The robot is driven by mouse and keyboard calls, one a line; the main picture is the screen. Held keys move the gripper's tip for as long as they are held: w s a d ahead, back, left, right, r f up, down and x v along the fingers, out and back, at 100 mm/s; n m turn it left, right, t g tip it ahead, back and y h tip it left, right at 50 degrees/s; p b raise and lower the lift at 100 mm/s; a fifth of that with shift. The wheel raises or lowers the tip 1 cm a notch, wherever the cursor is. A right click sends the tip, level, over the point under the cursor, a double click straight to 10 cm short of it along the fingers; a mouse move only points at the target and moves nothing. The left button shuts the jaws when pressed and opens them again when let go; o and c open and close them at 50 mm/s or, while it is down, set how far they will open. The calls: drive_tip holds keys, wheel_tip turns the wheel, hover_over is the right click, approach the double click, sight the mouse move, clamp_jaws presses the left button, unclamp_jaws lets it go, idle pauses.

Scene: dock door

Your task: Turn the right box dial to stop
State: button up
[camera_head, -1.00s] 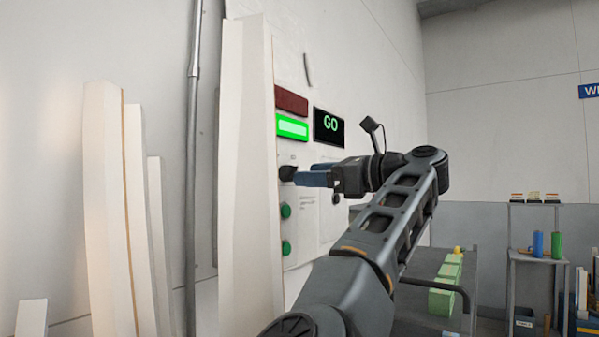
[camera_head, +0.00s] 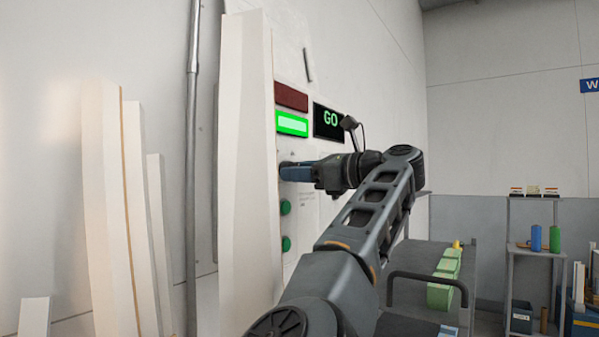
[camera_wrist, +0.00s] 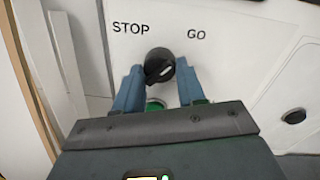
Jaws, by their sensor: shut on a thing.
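The box dial (camera_wrist: 160,66) is a round black knob on a white panel, seen in the wrist view between my gripper's two blue fingers. The word STOP (camera_wrist: 131,28) is printed above left of it and GO (camera_wrist: 196,35) above right. I cannot tell surely which word the knob points at. My gripper (camera_wrist: 159,78) is shut on the dial, one finger on each side. In the head view my gripper (camera_head: 284,172) reaches the panel and hides the dial. A dark display (camera_head: 329,122) reads GO in green. The green lamp (camera_head: 292,123) is lit and the red lamp (camera_head: 291,97) is dark.
Green buttons (camera_head: 286,207) sit below the dial. A second dark round part (camera_wrist: 294,116) is on the panel at right. A white post (camera_head: 246,160) stands close left of the panel. A cart with green blocks (camera_head: 442,282) stands at right.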

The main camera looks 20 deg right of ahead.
drive_tip(key=c, duration=0.4)
drive_tip(key=shift+o, duration=0.2)
drive_tip(key=shift+d+n, duration=0.1)
drive_tip(key=shift+n, duration=0.3)
drive_tip(key=n, duration=0.4)
drive_tip(key=n+b, duration=0.1)
drive_tip(key=n, duration=0.4)
drive_tip(key=n+h+b, duration=0.1)
drive_tip(key=n, duration=0.4)
drive_tip(key=shift+r, duration=0.25)
drive_tip(key=shift+n, duration=0.4)
